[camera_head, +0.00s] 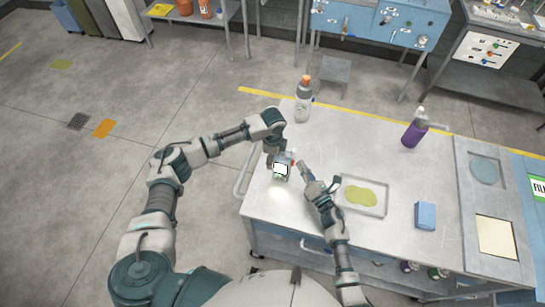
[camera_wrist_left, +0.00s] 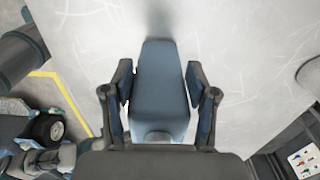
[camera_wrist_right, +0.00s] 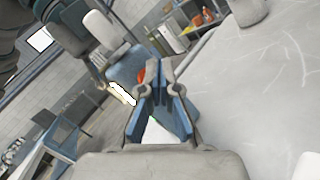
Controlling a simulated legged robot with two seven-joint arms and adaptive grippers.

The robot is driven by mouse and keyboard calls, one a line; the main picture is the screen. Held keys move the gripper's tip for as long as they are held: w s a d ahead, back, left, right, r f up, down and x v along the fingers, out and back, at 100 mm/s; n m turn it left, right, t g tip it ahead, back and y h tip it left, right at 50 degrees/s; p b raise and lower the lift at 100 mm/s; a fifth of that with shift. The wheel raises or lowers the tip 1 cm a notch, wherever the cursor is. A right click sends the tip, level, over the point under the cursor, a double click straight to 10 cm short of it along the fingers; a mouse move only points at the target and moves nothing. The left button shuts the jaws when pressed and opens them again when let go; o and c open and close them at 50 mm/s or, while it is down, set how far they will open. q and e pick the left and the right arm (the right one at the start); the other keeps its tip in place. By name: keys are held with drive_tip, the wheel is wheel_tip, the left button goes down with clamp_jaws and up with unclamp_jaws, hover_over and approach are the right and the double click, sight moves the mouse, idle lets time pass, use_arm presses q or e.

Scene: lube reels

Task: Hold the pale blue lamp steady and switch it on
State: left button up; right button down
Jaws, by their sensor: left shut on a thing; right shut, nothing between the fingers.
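The pale blue lamp (camera_head: 282,170) stands near the left edge of the table. Its front panel is bright white, and a pale glow lies on the tabletop before it. My left gripper (camera_head: 274,160) is shut on the lamp; the left wrist view shows the lamp body (camera_wrist_left: 160,85) between the two fingers. My right gripper (camera_head: 301,166) is shut and empty, just right of the lamp. In the right wrist view, the fingertips (camera_wrist_right: 160,78) are close to a red part (camera_wrist_right: 141,75) on the lamp (camera_wrist_right: 127,68). I cannot tell whether they touch.
On the table (camera_head: 330,140) stand a grey bottle with an orange cap (camera_head: 303,105) at the back and a purple bottle (camera_head: 412,134) at right. A shallow tray (camera_head: 344,208) with yellow-green liquid and a blue box (camera_head: 426,215) lie right of my right arm.

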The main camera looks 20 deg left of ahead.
drive_tip(key=shift+d, duration=0.15)
drive_tip(key=d, duration=0.5)
drive_tip(key=shift+d, duration=0.4)
use_arm(q)
drive_tip(key=o, duration=1.6)
